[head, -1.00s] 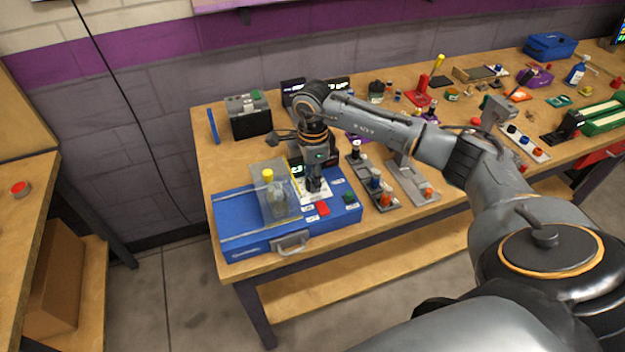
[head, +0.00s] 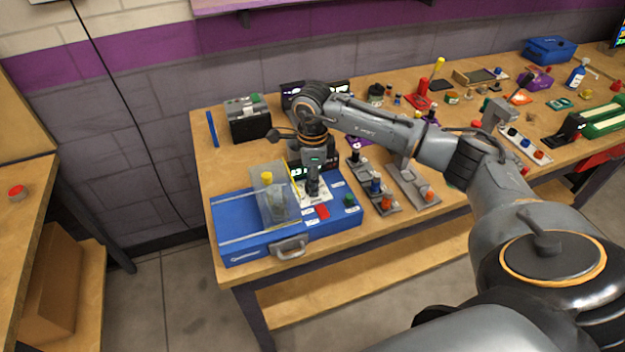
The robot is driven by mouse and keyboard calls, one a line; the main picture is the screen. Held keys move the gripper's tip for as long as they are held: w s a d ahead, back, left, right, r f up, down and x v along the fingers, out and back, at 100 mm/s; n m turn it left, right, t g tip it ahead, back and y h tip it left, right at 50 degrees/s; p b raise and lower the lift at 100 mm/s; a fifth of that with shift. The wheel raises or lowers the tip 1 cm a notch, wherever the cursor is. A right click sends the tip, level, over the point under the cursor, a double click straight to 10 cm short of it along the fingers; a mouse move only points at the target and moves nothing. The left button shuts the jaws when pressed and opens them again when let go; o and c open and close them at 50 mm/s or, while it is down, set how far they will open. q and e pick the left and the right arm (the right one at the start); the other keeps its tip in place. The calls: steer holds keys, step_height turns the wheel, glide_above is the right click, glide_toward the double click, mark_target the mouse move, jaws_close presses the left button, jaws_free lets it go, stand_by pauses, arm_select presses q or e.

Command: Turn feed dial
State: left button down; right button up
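A blue machine box (head: 240,222) stands at the front left corner of the workbench. A clear guard with a yellow-topped part (head: 267,178) is on it, with a red button (head: 322,212) and a green knob (head: 349,200) at its right. My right gripper (head: 313,192) points down over the white panel (head: 318,196) of the box, between the guard and the green knob. Its fingers are small and dark here, and I cannot tell whether they are open or shut. The feed dial is not clearly visible; the gripper may cover it. My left gripper is not in view.
Grey slotted plates with coloured pegs (head: 376,186) lie right of the box. A black and grey case (head: 247,118) stands behind it. The bench (head: 480,122) holds many other items further right.

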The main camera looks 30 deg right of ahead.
steer(key=shift+o, duration=1.4)
steer(key=shift+r, duration=0.1)
step_height(320, 180, up, 12)
steer(key=shift+f, duration=0.2)
